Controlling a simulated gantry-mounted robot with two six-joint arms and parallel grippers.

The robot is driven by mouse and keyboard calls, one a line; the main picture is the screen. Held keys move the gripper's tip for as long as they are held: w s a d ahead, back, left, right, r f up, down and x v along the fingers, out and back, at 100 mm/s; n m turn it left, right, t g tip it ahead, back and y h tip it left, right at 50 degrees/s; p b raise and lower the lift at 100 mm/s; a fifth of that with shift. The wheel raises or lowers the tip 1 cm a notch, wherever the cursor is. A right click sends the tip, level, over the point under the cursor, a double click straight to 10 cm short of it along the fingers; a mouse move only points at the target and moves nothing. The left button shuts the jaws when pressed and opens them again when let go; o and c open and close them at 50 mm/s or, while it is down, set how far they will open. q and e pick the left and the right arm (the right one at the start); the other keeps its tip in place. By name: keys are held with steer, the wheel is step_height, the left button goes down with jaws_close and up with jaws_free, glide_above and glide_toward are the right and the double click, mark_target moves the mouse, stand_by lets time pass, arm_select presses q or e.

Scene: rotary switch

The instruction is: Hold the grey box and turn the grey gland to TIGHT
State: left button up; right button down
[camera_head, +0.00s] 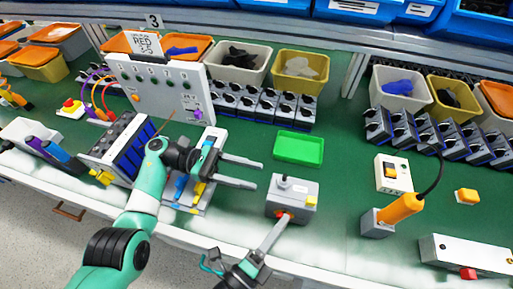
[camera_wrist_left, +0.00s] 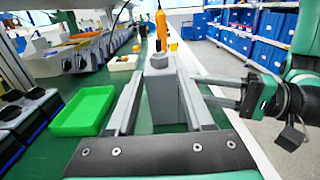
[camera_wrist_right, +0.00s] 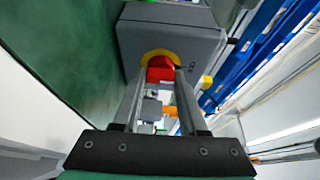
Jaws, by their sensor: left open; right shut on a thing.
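The grey box (camera_head: 300,193) stands on the green bench, with a red knob (camera_wrist_right: 160,68) on a yellow disc on its front and a yellow part at its right. The grey gland (camera_head: 283,182) stands up from its top; the box (camera_wrist_left: 163,100) and gland (camera_wrist_left: 159,61) also show in the left wrist view. My left gripper (camera_head: 259,176) is open, left of the box and pointing towards it, with nothing between its fingers. My right gripper (camera_head: 283,222) is at the box's front, shut on the red knob. Any marking for TIGHT is too small to read.
A green tray (camera_head: 299,149) lies behind the box. To the right are an orange-handled tool in a grey stand (camera_head: 379,222) and a switch box (camera_head: 393,173). A panel (camera_head: 160,88) and a blue-black module (camera_head: 122,150) stand left. Bins and switches line the back.

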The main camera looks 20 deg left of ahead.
arm_select(q)
steer(key=d, duration=0.8)
steer(key=shift+s+d, duration=0.1)
steer(key=shift+d, duration=0.1)
steer(key=shift+n+t, duration=0.3)
steer(key=n+t, duration=0.1)
steer(key=t, duration=0.2)
steer(key=shift+a+n, duration=0.15)
steer(key=shift+n, duration=0.25)
steer(key=shift+a+n+t+y, duration=0.3)
steer(key=shift+n+t, duration=0.1)
steer(key=shift+t, duration=0.1)
steer(key=v, duration=1.2)
step_height(320, 180, up, 11)
steer(key=m+g+h, duration=0.2)
steer(key=m, duration=0.3)
glide_above(277, 183)
steer(key=s, duration=0.6)
steer(key=s+r+h, duration=0.3)
steer(key=r, duration=0.5)
steer(key=s+a+r+m+h, duration=0.1)
steer(key=s+r+h, duration=0.2)
steer(key=r, duration=0.6)
steer(key=shift+s+a, duration=0.15)
steer(key=shift+s, duration=0.1)
steer(key=shift+o, duration=0.2)
